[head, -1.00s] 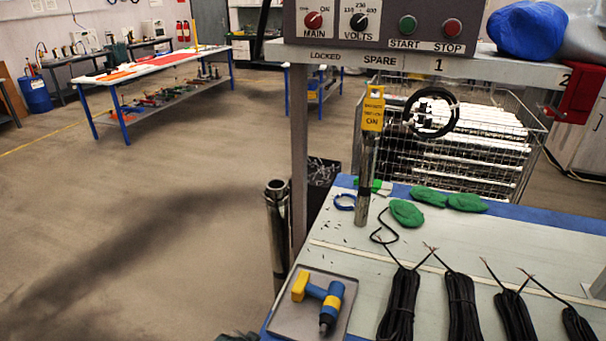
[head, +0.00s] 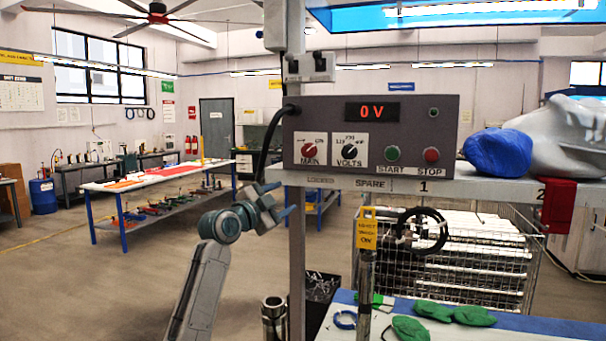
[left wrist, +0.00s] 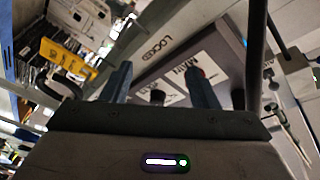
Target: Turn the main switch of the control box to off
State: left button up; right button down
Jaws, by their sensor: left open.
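The grey control box (head: 465,115) stands on a shelf in the head view, its display (head: 372,111) reading 0 V. Its red main switch (head: 309,150) sits at the lower left of the face, on a white plate marked MAIN with ON at upper right. I cannot tell surely which way its pointer lies. My left gripper (head: 284,201) is open and empty, below and left of the switch, apart from the box. My right gripper is out of view.
A black volts knob (head: 352,152), a green start button (head: 392,153) and a red stop button (head: 431,155) share the face. A black cable (head: 267,145) hangs at the box's left side. A shelf post (head: 297,260) stands near my left gripper. A blue bundle (head: 497,154) lies at right.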

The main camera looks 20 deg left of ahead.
pick_arm(q)
jog(key=m+h, duration=0.1)
jog(key=m, duration=0.1)
send_near(305, 153)
jog(key=s, duration=0.1)
jog(key=shift+t, duration=0.4)
jog(key=p+x, duration=0.5)
jog(key=x, duration=0.3)
jog(key=shift+w+d, duration=0.1)
jog(key=shift+w, duration=0.35)
jog(key=shift+w+d+p, duration=0.2)
jog(key=shift+w+p, duration=0.25)
jog(key=shift+w, duration=0.1)
jog(key=shift+w+f, duration=0.1)
jog(key=shift+w, duration=0.05)
jog(key=c, duration=1)
